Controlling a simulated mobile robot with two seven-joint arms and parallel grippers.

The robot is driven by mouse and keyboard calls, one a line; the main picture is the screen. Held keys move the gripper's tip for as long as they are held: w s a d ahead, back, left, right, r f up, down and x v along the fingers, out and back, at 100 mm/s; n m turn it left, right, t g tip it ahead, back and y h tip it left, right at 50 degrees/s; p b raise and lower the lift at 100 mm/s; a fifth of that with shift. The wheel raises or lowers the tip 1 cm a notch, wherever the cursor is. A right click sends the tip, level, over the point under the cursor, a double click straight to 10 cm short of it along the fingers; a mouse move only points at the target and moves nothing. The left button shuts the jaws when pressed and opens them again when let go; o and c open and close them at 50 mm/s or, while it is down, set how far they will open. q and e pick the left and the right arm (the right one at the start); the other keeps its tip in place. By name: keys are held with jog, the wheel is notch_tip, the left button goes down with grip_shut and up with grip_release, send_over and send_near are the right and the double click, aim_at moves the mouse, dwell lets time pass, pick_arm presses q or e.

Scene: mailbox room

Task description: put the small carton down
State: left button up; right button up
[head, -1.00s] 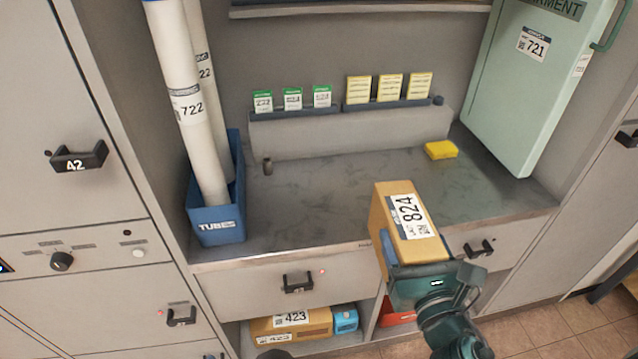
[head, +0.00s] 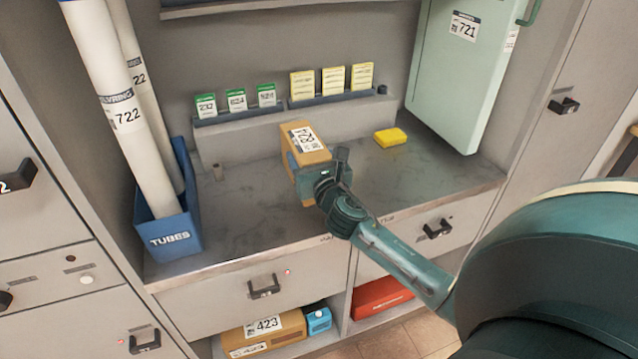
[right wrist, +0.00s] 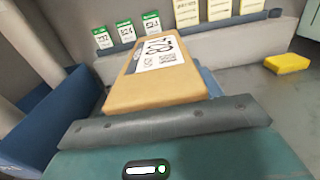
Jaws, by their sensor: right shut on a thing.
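The carton is over the grey counter (head: 260,205), in front of the low ledge with the cards. I cannot tell whether its underside touches the counter. In the right wrist view the carton (right wrist: 155,88) fills the middle, label up, with the gripper (right wrist: 165,120) across its near end. My left gripper is not in view.
A blue bin (head: 172,228) with white tubes stands at the counter's left. A yellow block (head: 390,137) lies right of the carton, near a pale green case (head: 450,80). Green and yellow cards stand on the ledge (head: 235,140). Counter around the carton is mostly clear.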

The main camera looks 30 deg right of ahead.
notch_tip(320, 180, down, 6)
jog(key=shift+f+b, duration=0.25)
jog(key=shift+b, duration=1)
jog(key=shift+r, duration=0.1)
jog(key=o, duration=1.2)
jog(key=shift+f, duration=0.2)
jog(key=shift+r, duration=0.1)
